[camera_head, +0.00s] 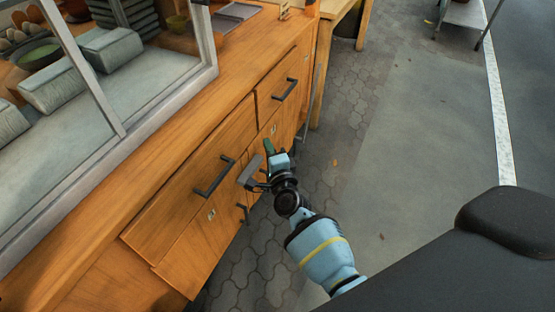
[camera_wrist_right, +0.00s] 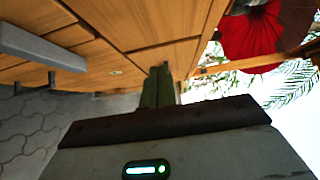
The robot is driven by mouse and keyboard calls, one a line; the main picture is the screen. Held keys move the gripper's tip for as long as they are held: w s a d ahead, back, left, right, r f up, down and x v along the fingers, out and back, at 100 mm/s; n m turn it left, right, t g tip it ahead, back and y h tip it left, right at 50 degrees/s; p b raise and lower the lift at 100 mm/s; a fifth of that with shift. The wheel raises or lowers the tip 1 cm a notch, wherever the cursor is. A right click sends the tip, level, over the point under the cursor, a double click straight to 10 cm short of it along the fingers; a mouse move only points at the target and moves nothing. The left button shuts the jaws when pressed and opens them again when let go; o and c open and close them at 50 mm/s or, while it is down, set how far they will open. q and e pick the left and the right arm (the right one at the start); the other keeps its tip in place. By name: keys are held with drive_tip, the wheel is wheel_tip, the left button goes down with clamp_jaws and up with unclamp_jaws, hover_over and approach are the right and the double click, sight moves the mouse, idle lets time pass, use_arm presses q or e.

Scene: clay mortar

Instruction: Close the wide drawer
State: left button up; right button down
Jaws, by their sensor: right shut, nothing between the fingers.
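The wide drawer (camera_head: 180,205) is an orange wooden front on the cabinet, with a dark bar handle (camera_head: 214,177). My right gripper (camera_head: 268,147) is shut and empty, in front of the cabinet to the right of that handle. In the right wrist view its green fingers (camera_wrist_right: 157,88) are together and point towards the wooden fronts. Whether they touch the wood is unclear. A grey bar (camera_wrist_right: 42,48) shows at the left there. My left gripper is not in view.
A smaller drawer (camera_head: 280,80) with its own handle (camera_head: 285,89) is farther along the cabinet. A framed glass case (camera_head: 90,110) stands on the counter. Paved floor (camera_head: 345,120) lies open to the right. Red cloth (camera_wrist_right: 250,38) shows in the right wrist view.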

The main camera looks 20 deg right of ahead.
drive_tip(key=s, duration=0.5)
drive_tip(key=shift+s+a, duration=0.1)
drive_tip(key=shift+a, duration=0.1)
